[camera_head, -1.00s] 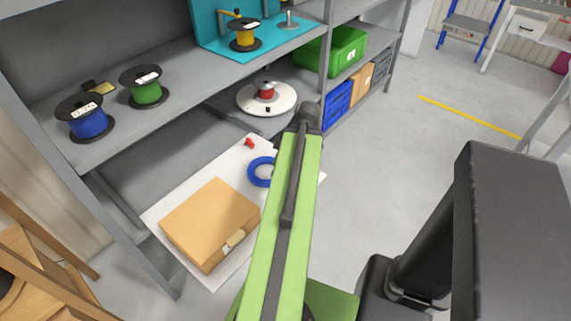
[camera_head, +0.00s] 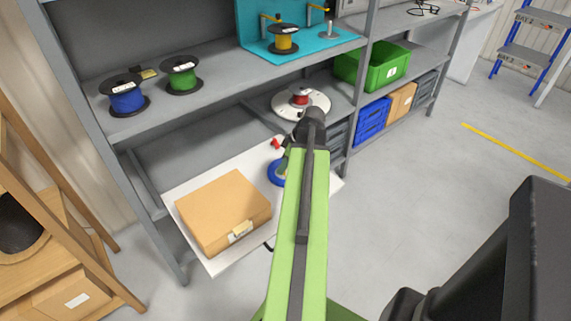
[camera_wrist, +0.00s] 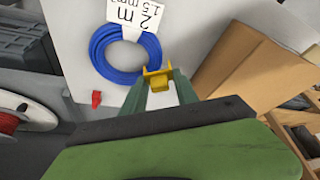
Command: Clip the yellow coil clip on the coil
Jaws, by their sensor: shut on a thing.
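The blue coil (camera_wrist: 125,50) lies flat on a white surface in the wrist view, with a white label reading "2 m" across its top. My gripper (camera_wrist: 159,88) is shut on the yellow coil clip (camera_wrist: 157,79), a small forked piece held between two dark green fingers. The clip's open prongs point at the coil's near right edge; I cannot tell whether they touch it. In the head view the coil (camera_head: 276,173) shows only in part, left of my green arm. The clip is hidden there behind my arm.
A cardboard box (camera_head: 223,211) lies on the white board (camera_head: 183,184) beside the coil. A small red object (camera_wrist: 96,98) is left of my gripper. A white reel with a red centre (camera_head: 300,100) stands behind. Blue (camera_head: 127,97) and green (camera_head: 182,77) spools stand on the shelf above.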

